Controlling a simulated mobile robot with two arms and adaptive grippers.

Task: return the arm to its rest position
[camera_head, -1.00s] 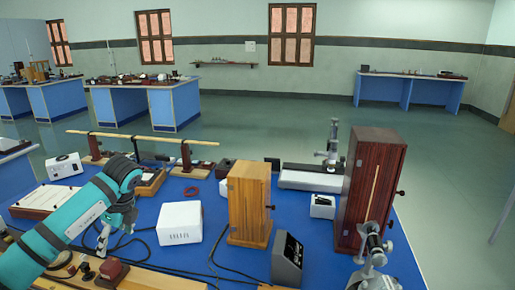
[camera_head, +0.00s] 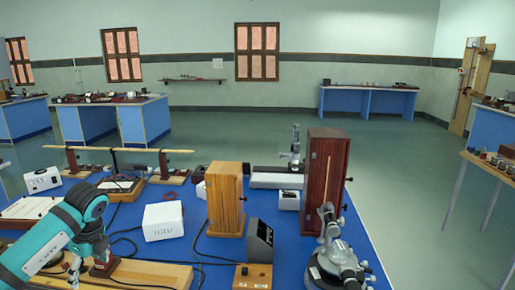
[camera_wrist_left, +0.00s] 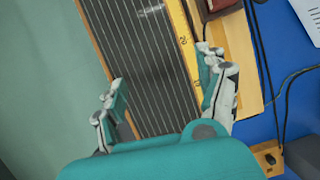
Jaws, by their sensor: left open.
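My left arm comes in from the left in the head view, and its gripper (camera_head: 75,268) hangs low at the front left of the bench. In the left wrist view the gripper (camera_wrist_left: 160,88) is open, with its two fingers wide apart and nothing between them. Below the fingers are a dark ribbed panel (camera_wrist_left: 140,50) and a yellow measuring scale (camera_wrist_left: 184,45) on a wooden board. I cannot tell how far above them the fingers are. My right gripper is not in view.
The blue bench (camera_head: 190,252) carries a white box (camera_head: 163,221), a light wooden cabinet (camera_head: 225,200), a dark wooden cabinet (camera_head: 325,182), a black meter (camera_head: 260,240) and a metal instrument (camera_head: 335,250). Black cables lie between them. Open floor (camera_head: 420,200) lies to the right.

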